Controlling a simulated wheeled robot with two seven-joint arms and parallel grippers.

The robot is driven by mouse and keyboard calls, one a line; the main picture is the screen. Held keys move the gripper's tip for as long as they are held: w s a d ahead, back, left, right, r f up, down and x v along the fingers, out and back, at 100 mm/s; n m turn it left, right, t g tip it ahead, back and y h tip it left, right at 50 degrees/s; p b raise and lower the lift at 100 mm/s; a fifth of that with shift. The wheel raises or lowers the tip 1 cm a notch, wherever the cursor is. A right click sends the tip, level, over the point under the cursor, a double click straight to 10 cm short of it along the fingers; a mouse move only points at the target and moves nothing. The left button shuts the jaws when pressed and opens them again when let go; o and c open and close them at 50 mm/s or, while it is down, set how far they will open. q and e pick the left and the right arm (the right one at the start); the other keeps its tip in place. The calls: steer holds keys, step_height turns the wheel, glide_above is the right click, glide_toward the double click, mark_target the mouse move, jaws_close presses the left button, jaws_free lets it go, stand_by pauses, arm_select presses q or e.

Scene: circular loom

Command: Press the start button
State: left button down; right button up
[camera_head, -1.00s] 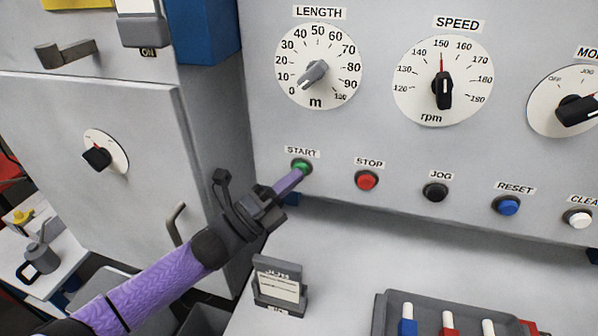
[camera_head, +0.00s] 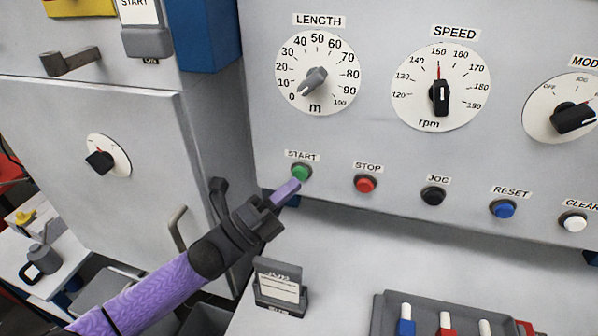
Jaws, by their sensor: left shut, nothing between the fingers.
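The green start button (camera_head: 301,172) sits on the grey control panel (camera_head: 380,150), under a label reading START. My left gripper (camera_head: 287,193) comes in from the lower left, with its purple fingers shut and empty. Its tip is just below and left of the green button, and the whole button face shows clear of it. My right gripper is not in view.
Right of the start button are a red stop button (camera_head: 365,184), a black jog button (camera_head: 433,196), a blue reset button (camera_head: 503,208) and a white button (camera_head: 572,222). Dials sit above. A small card holder (camera_head: 279,288) and a tray (camera_head: 378,318) stand below.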

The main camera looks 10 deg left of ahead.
arm_select(q)
steer(key=s+p, duration=0.3)
steer(key=s, duration=0.2)
stand_by(0.3)
